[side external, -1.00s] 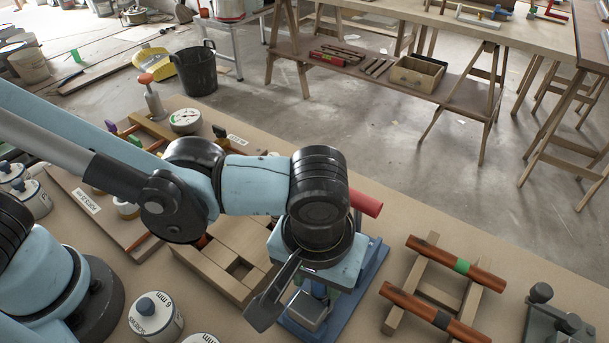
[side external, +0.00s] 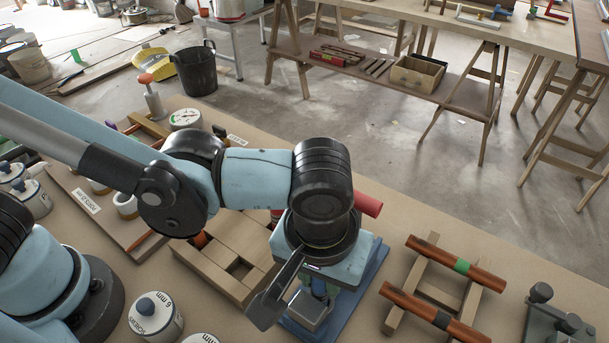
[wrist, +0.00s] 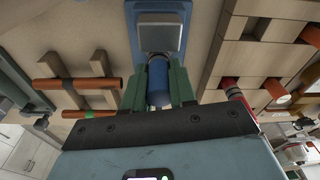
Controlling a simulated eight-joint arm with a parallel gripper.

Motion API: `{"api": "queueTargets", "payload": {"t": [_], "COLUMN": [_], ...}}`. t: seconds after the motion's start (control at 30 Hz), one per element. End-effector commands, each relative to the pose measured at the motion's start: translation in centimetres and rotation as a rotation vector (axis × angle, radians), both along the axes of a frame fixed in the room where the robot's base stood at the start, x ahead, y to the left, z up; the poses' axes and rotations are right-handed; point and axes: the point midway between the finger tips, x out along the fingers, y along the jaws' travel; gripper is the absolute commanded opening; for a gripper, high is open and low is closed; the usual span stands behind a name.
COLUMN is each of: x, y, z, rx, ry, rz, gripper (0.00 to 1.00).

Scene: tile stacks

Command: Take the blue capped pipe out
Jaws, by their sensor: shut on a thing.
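The blue capped pipe (wrist: 158,82) shows as a short blue cylinder in the wrist view. My gripper (wrist: 158,78) has its two green fingers shut on it, one on each side. The pipe is in front of a grey block on a blue stand (wrist: 183,50); whether it still touches that stand I cannot tell. In the side external view my gripper (side external: 322,286) points down over the blue stand (side external: 362,302). My wrist hides most of the pipe there.
A wooden rack (side external: 424,266) with copper pipes stands right of the stand. A wooden block frame (side external: 225,262) sits close on the left. A red pipe (side external: 368,204) sticks out behind my wrist. White labelled pots (side external: 156,316) stand front left. Open bench lies behind the rack.

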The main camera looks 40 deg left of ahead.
Motion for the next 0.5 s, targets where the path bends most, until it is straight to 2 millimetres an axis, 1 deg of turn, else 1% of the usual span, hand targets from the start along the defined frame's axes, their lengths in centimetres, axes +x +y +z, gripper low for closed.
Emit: {"api": "queueTargets", "payload": {"t": [0.5], "x": [-0.01], "y": [0.03], "z": [0.72], "rx": [0.0], "ry": [0.0], "rz": [0.0], "gripper": [0.0]}}
